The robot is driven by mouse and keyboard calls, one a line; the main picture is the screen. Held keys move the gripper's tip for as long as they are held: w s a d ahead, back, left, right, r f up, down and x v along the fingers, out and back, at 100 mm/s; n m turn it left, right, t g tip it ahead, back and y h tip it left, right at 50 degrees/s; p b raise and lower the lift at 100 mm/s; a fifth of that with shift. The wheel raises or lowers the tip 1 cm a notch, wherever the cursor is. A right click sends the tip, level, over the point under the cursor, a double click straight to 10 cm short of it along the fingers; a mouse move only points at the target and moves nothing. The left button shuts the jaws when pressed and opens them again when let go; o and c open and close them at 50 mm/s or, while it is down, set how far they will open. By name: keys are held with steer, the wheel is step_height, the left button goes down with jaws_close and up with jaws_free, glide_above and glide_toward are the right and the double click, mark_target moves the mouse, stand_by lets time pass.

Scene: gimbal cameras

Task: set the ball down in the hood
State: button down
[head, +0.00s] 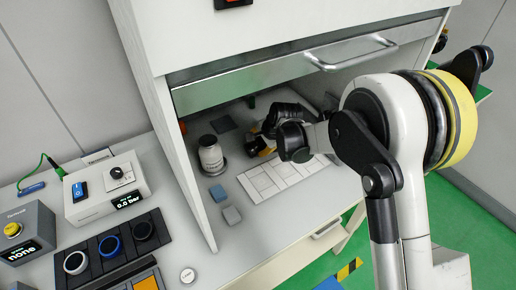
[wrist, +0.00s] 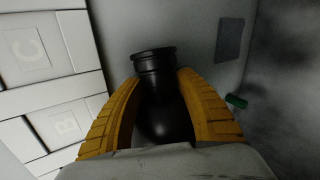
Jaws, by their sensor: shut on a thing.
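My gripper (wrist: 160,92) is shut on a dark, glossy ball (wrist: 165,122) with a ringed neck at its top, held between the two yellow fingers in the wrist view. In the head view my gripper (head: 266,148) is inside the hood (head: 162,70), over its floor behind the white lettered tray. The ball cannot be made out clearly there. The hood's sash is raised, with its bar handle (head: 352,53) above my arm. Whether the ball touches the floor cannot be told.
The white lettered tray (head: 262,184) lies in front of my gripper; its squares (wrist: 28,45) show at left in the wrist view. A labelled jar (head: 210,155), a blue block (head: 217,193) and a grey block (head: 232,215) stand left. A dark square (head: 223,124) lies behind.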

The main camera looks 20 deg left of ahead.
mark_target(260, 143)
steer(key=c, duration=0.8)
jaws_free()
steer(key=p+v, duration=0.3)
steer(key=v, duration=0.4)
steer(key=shift+s+d+r, duration=0.1)
steer(key=shift+d+r, duration=0.05)
steer(key=shift+r, duration=0.15)
steer(key=shift+d+f, duration=0.1)
